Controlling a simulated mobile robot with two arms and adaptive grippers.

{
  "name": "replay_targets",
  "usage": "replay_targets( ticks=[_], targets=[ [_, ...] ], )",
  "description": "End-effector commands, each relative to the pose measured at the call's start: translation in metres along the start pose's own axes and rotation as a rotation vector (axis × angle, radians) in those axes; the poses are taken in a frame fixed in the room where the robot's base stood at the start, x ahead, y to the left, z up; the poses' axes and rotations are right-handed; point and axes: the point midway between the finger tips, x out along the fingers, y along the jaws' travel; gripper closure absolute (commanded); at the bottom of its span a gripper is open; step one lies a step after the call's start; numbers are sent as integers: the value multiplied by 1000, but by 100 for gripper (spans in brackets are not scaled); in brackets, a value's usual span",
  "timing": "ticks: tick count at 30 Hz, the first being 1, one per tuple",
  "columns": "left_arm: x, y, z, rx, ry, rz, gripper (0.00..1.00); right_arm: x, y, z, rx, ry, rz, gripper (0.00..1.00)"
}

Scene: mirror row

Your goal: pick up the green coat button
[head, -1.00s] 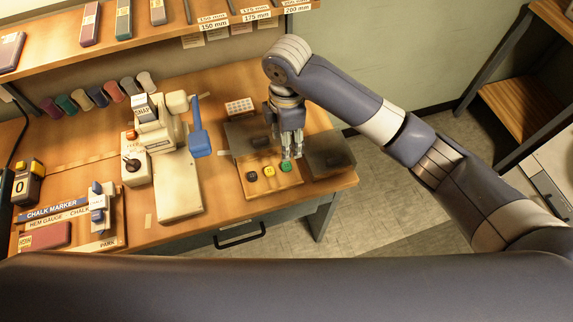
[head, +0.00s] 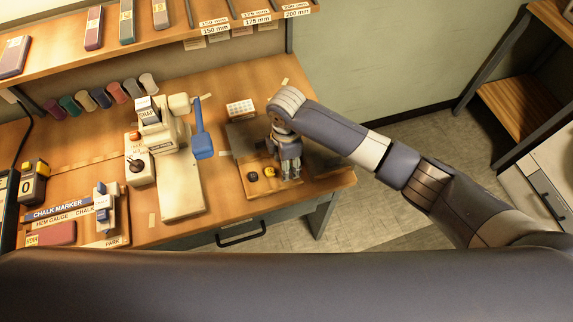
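My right arm comes in from the right, and its gripper (head: 291,176) points down over the right end of the small wooden tray (head: 272,190). The green coat button does not show now; the gripper covers the spot where it lay earlier. I cannot tell whether the fingers are open or shut, or whether they touch the button. A black button (head: 252,177) and a yellow button (head: 269,172) lie on the tray to the left of the gripper. My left gripper is not in view.
A white machine with a blue lever (head: 203,135) stands left of the tray. A dark mat (head: 243,140) lies behind the tray, with a white card of dots (head: 240,107) beyond. A shelf (head: 185,48) runs above the table's back. The table's right edge is close.

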Motion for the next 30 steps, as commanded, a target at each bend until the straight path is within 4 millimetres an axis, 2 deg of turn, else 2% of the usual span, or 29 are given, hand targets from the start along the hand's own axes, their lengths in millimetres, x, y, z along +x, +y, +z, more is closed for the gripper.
replay_targets(
  ticks=[1,3,7,22,26,29,30],
  targets=[
    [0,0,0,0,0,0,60,0,0,0,0,0,0,53],
    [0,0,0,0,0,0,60,0,0,0,0,0,0,67],
    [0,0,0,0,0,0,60,0,0,0,0,0,0,87],
    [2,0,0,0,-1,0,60,-5,1,0,1,0,1,87],
    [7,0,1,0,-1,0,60,-16,1,0,1,1,2,87],
    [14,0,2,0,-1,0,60,-34,2,0,0,2,6,87],
    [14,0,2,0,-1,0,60,-35,-6,-2,-1,1,-1,87]
  ],
)
